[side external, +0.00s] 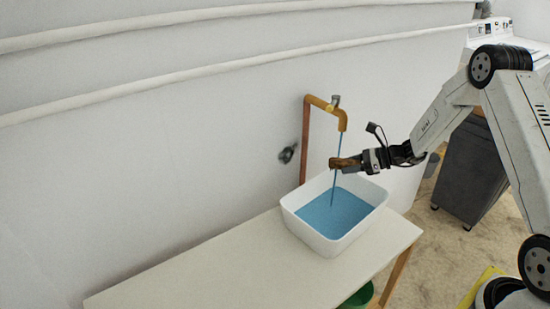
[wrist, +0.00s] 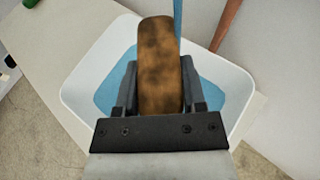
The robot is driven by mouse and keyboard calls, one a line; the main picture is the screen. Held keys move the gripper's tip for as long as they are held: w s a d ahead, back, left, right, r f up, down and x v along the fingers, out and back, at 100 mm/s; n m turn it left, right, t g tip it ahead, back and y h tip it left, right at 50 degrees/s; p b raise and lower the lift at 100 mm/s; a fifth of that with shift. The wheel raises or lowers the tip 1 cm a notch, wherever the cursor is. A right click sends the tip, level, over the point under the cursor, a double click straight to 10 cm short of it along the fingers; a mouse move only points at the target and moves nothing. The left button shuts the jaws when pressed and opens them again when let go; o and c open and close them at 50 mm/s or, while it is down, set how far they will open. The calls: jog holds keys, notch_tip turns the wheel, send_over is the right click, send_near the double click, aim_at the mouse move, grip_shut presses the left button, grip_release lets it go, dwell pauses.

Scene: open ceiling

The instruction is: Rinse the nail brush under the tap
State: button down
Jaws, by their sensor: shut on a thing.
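My gripper (side external: 364,161) is shut on the brown nail brush (side external: 345,162) and holds it above the white basin (side external: 296,222). In the wrist view the brush (wrist: 159,65) lies lengthwise between the two fingers, its back facing the camera; its bristles are hidden. The tap (side external: 343,120) is a yellow-brown spout on a copper pipe. A thin blue stream of water (side external: 340,140) runs from it into the blue water (side external: 335,212) in the basin. The stream passes at the brush's far end; in the wrist view it shows at the upper right edge of the brush (wrist: 178,18).
The basin stands near the right end of a pale table (side external: 220,268), which is clear to the left. A green bucket (side external: 358,297) is under the table. A dark grey bin (side external: 470,170) stands at right. A dark fitting (side external: 288,153) is on the wall.

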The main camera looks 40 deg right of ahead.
jog(key=shift+w+d+f, duration=0.1)
jog(key=shift+w+f, duration=0.05)
jog(key=shift+w, duration=0.4)
jog(key=shift+w+d+f, duration=0.1)
jog(key=shift+w, duration=0.45)
jog(key=shift+s+d, duration=0.15)
jog(key=shift+d, duration=0.45)
jog(key=shift+a, duration=0.15)
dwell(0.3)
jog(key=shift+a, duration=0.35)
jog(key=shift+a, duration=0.1)
dwell(0.5)
jog(key=s+a, duration=0.1)
jog(key=s, duration=0.6)
jog(key=shift+s+a, duration=0.3)
dwell(0.6)
